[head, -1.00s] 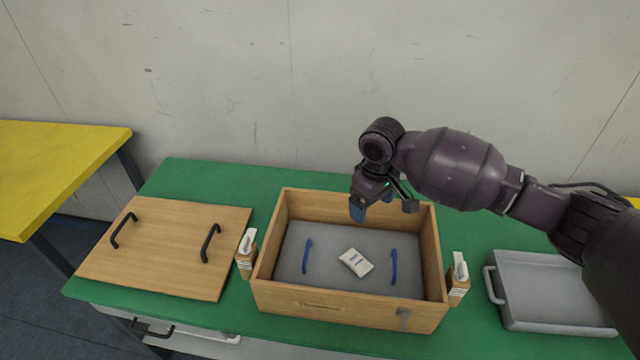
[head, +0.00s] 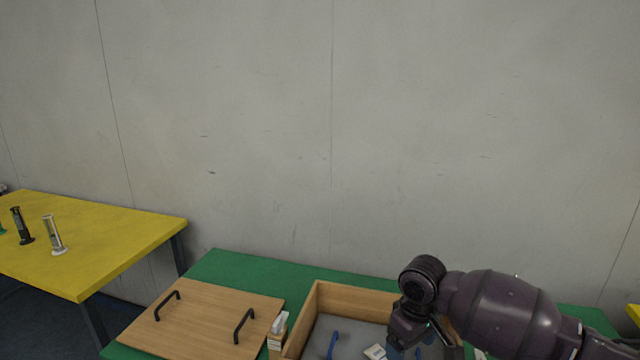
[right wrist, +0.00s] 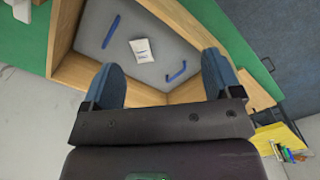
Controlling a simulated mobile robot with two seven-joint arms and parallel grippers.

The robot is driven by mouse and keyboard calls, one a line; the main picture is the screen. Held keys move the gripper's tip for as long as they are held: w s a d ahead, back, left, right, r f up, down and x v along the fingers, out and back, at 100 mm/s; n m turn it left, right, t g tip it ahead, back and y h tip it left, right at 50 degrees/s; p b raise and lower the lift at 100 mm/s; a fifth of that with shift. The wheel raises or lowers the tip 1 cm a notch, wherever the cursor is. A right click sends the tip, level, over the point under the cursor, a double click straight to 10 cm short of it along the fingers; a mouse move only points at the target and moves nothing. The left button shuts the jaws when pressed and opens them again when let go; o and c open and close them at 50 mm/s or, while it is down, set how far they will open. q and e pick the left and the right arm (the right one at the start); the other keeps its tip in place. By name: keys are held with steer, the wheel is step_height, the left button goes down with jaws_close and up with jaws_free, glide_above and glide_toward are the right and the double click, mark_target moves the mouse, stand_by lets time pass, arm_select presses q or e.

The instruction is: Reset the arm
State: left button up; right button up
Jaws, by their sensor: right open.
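My right gripper (head: 418,335) is over the right part of the open wooden box (head: 360,299) in the head view. In the right wrist view its two blue fingertips (right wrist: 160,85) are spread wide apart with nothing between them. A small white packet (right wrist: 142,50) lies on the grey floor of the box, apart from the fingers; the head view shows only part of it (head: 375,352). Two blue handles stand on that grey floor, one on each side of the packet (right wrist: 111,31). My left gripper is not in view.
A wooden lid (head: 205,315) with two black handles lies on the green table (head: 230,268), left of the box. A small holder (head: 277,333) stands at the box's left side. A yellow table (head: 90,240) at left holds upright devices (head: 54,236).

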steer(key=w+a+r+n+t+y, duration=0.3)
steer(key=w+a+r+t+y, duration=0.35)
steer(key=a+t, duration=0.25)
steer(key=s+d+f+m+t+h, duration=0.1)
steer(key=s+d+f+m+h, duration=0.1)
steer(key=s+d+f, duration=0.4)
steer(key=s+d+f+m+t+h, duration=0.1)
steer(key=s+d+f, duration=0.5)
steer(key=s, duration=0.8)
steer(key=s+d+f+m+h, duration=0.3)
steer(key=s+d+f+m, duration=0.2)
steer(key=s+f, duration=0.5)
steer(key=shift+s+d+f+m+t+h, duration=0.35)
steer(key=shift+s+d, duration=0.25)
steer(key=shift+d, duration=0.25)
